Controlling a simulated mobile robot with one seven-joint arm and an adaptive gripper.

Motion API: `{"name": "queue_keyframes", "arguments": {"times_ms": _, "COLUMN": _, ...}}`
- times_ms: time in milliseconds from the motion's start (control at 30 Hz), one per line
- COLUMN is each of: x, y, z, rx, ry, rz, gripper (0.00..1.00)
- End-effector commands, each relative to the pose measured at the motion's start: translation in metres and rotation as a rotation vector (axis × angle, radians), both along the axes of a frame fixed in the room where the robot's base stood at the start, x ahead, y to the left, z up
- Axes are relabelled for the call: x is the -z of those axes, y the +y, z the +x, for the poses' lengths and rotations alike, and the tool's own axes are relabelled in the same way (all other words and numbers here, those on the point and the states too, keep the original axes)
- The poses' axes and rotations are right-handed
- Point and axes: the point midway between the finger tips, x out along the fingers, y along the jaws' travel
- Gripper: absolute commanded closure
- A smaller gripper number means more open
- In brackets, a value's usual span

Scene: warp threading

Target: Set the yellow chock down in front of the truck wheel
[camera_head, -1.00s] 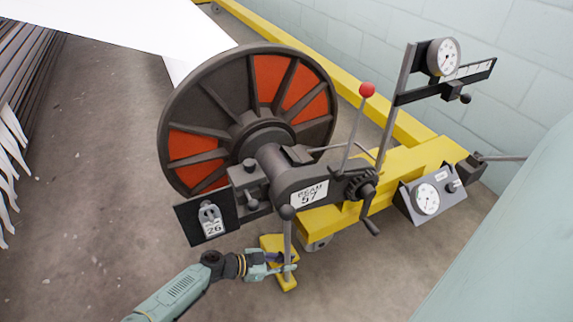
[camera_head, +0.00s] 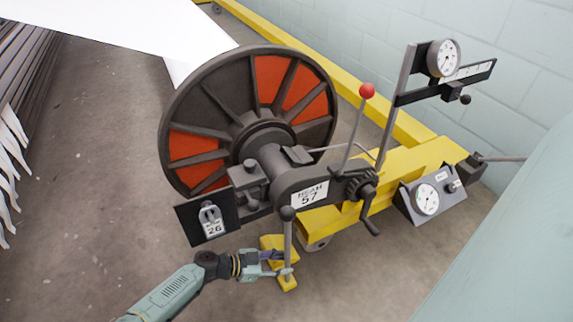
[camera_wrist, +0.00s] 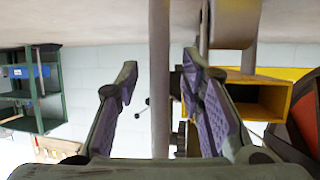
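The yellow chock (camera_head: 287,284) is low beside the truck's near end, partly hidden by my gripper and a thin grey upright rod (camera_head: 288,236) with a dark knob. It appears to rest on the floor, left of the truck wheel (camera_head: 316,244) and apart from it. My gripper (camera_head: 286,264) is at the rod, just above the chock. In the wrist view my gripper (camera_wrist: 160,80) has its two purple-padded fingers spread. The rod (camera_wrist: 160,110) shows between them, with gaps on both sides. The chock is not clearly seen in the wrist view.
The yellow truck beam (camera_head: 395,178) carries a large beam reel (camera_head: 230,95) with orange panels. A red-knobbed lever (camera_head: 367,92) and a gauge box (camera_head: 427,200) stand right. Floor at lower left is clear.

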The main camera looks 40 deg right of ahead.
Motion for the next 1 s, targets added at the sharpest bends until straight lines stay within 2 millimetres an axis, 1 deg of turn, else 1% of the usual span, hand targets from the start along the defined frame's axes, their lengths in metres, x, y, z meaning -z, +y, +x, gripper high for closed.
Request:
{"name": "queue_keyframes", "arguments": {"times_ms": 33, "x": -0.006, "y": 0.010, "z": 0.005, "rx": -0.003, "ry": -0.001, "rz": 0.002, "gripper": 0.65}}
{"name": "queue_keyframes", "arguments": {"times_ms": 200, "x": -0.021, "y": 0.042, "z": 0.020, "rx": -0.003, "ry": -0.001, "rz": 0.002, "gripper": 0.65}}
{"name": "queue_keyframes", "arguments": {"times_ms": 300, "x": -0.028, "y": 0.059, "z": 0.027, "rx": -0.002, "ry": -0.002, "rz": 0.001, "gripper": 0.65}}
{"name": "queue_keyframes", "arguments": {"times_ms": 433, "x": -0.035, "y": 0.075, "z": 0.034, "rx": 0.000, "ry": 0.001, "rz": 0.000, "gripper": 0.65}}
{"name": "queue_keyframes", "arguments": {"times_ms": 600, "x": -0.039, "y": 0.085, "z": 0.038, "rx": 0.001, "ry": 0.001, "rz": -0.001, "gripper": 0.65}}
{"name": "queue_keyframes", "arguments": {"times_ms": 1000, "x": -0.039, "y": 0.086, "z": 0.038, "rx": 0.001, "ry": 0.001, "rz": -0.002, "gripper": 0.65}}
